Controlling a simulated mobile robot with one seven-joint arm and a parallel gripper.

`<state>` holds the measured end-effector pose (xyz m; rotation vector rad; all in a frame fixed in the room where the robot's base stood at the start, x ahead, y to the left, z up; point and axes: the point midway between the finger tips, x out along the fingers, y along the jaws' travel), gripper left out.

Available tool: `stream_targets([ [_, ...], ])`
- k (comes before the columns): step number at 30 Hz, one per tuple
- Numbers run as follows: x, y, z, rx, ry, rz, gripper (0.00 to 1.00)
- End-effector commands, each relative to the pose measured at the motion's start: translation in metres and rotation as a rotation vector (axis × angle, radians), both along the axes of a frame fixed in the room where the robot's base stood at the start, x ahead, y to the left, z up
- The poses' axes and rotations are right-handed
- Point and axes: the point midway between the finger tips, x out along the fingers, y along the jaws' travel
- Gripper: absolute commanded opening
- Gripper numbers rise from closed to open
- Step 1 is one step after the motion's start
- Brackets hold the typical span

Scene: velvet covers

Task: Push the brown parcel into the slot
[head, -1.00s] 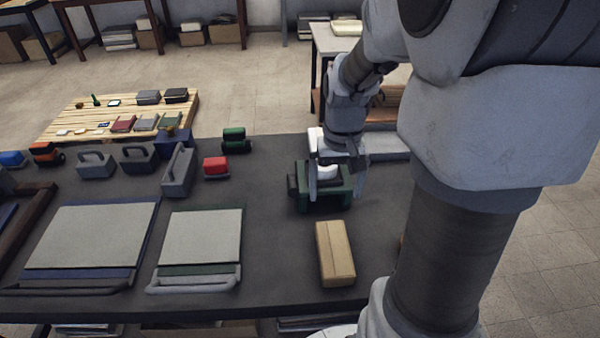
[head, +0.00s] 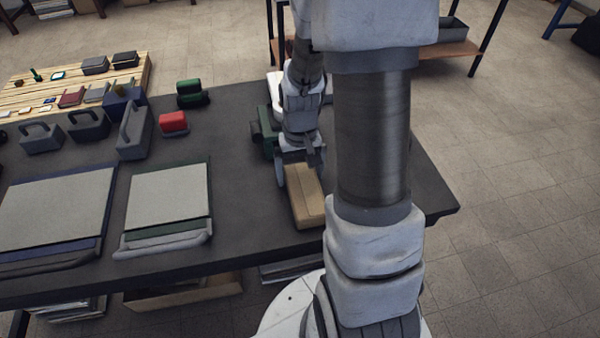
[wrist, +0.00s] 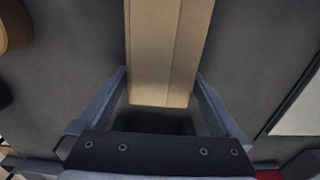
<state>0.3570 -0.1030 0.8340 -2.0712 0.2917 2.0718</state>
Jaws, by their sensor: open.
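The brown parcel (head: 309,205) lies on the dark table near its front edge, its far end under my gripper (head: 299,178). In the wrist view the parcel (wrist: 165,50) runs from the top edge to between the two open fingers of my gripper (wrist: 160,76). A gap shows beside the parcel on each side, and the fingers are not closed on it. A dark green box-like thing (head: 265,137) stands just behind my gripper, partly hidden by my arm. I cannot make out a slot opening clearly.
A grey panel with a green edge (head: 168,195) lies left of the parcel, with a blue-edged one (head: 55,215) beyond. A red block (head: 173,123), a green block (head: 192,94) and grey handled blocks (head: 134,130) stand farther back. Bare table lies between panel and parcel.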

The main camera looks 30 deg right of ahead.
Motion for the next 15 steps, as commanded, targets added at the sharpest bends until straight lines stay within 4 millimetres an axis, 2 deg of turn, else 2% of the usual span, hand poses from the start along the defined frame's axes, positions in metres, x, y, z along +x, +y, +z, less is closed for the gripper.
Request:
stream_targets([
  [5,0.0,0.0,0.0001,0.0,0.0,0.0,1.0],
  [6,0.0,0.0,0.0001,0.0,0.0,0.0,0.96],
  [15,0.0002,-0.0001,0.0004,0.0,0.0,0.0,0.42],
])
